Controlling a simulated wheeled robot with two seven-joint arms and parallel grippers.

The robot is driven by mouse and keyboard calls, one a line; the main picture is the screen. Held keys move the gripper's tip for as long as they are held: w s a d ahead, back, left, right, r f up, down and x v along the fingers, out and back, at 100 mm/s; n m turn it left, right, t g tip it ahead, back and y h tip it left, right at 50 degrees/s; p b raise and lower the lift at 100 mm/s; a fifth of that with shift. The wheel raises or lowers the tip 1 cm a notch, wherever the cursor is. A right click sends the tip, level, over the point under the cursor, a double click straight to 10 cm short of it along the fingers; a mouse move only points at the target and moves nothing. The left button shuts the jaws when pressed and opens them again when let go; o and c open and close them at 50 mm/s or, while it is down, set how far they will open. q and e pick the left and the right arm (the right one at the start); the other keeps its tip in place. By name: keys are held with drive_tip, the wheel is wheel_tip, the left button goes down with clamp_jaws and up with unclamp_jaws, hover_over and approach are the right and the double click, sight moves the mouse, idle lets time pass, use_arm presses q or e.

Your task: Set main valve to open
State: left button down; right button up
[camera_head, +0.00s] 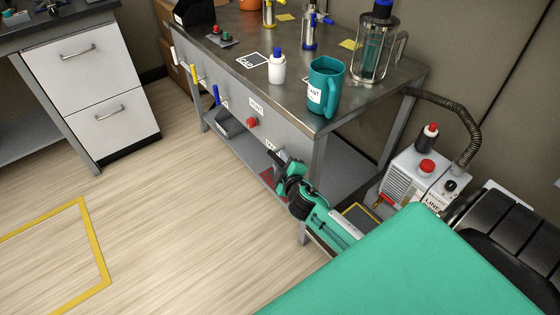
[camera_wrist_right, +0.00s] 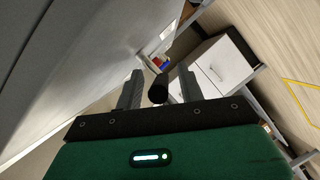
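My right gripper (camera_head: 276,160) is at the near lower end of the bench's front panel (camera_head: 235,112), beside a partly covered white label (camera_head: 271,149). In the right wrist view the right gripper (camera_wrist_right: 160,88) has its two grey fingers apart. A black round-ended handle (camera_wrist_right: 158,90) shows between them, with visible gaps on both sides. It may be the main valve's lever; its label cannot be read and the valve body is hidden. In the head view the gripper covers this handle. My left gripper is in neither view.
Yellow (camera_head: 195,76) and blue (camera_head: 216,95) levers and a red knob (camera_head: 251,122) sit along the panel. A teal mug (camera_head: 325,86), white bottle (camera_head: 277,68) and glass vessel (camera_head: 372,50) stand on the bench top. A white hose unit (camera_head: 415,180) stands right. Floor at left is clear.

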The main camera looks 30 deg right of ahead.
drive_tip(key=shift+w+d+f, duration=0.15)
drive_tip(key=shift+w+d, duration=0.05)
drive_tip(key=shift+w, duration=0.45)
drive_tip(key=shift+c, duration=0.5)
clamp_jaws()
drive_tip(key=shift+s, duration=0.1)
